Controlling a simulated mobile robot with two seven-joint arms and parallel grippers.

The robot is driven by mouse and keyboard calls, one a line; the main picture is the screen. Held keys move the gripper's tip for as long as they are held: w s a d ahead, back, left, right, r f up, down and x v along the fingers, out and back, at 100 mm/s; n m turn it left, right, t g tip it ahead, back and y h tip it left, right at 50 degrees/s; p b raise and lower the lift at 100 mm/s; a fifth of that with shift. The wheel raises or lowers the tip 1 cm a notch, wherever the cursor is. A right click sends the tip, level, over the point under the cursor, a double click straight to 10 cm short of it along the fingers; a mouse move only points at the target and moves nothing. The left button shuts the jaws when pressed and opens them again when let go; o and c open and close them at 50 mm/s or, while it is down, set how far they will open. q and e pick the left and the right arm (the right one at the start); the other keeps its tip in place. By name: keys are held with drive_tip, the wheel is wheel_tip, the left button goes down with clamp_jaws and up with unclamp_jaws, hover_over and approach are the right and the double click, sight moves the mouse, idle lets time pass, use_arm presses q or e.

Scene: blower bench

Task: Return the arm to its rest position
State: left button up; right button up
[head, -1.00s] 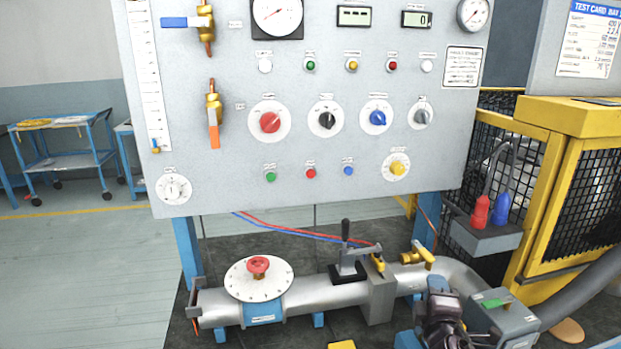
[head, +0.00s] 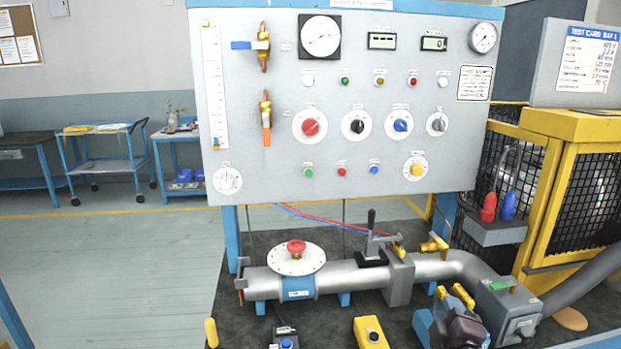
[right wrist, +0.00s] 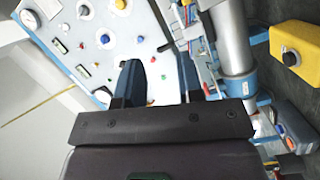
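My right gripper (head: 453,305) shows at the lower right of the head view, in front of the bent end of the grey pipe (head: 345,276). Its dark body partly hides what lies behind it. In the right wrist view the two dark blue fingers of this gripper (right wrist: 160,74) stand apart with nothing between them. The gripper is open and empty. The instrument panel (head: 285,185) stands behind the pipe and fills the upper left of the wrist view. My left gripper is not in view.
A flat round dial with a red knob (head: 296,247) sits on the pipe. A yellow box (head: 371,334) and a dark box with a blue button (head: 286,338) lie in front. A yellow guard cage (head: 575,200) stands at right.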

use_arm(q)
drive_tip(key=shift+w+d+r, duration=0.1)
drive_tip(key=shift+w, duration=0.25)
use_arm(e)
drive_tip(key=s+f+m+g+y, duration=0.1)
drive_tip(key=s+f+m+g, duration=0.2)
drive_tip(key=s+f, duration=0.8)
drive_tip(key=s+f+m+g+y, duration=0.1)
drive_tip(key=s+f+m+g, duration=0.2)
drive_tip(key=s+f+m, duration=0.5)
drive_tip(key=s+f, duration=0.4)
drive_tip(key=s, duration=0.4)
drive_tip(key=shift+s+d+m+y, duration=0.15)
drive_tip(key=shift+d+m+y, duration=0.05)
drive_tip(key=shift+m+y, duration=0.1)
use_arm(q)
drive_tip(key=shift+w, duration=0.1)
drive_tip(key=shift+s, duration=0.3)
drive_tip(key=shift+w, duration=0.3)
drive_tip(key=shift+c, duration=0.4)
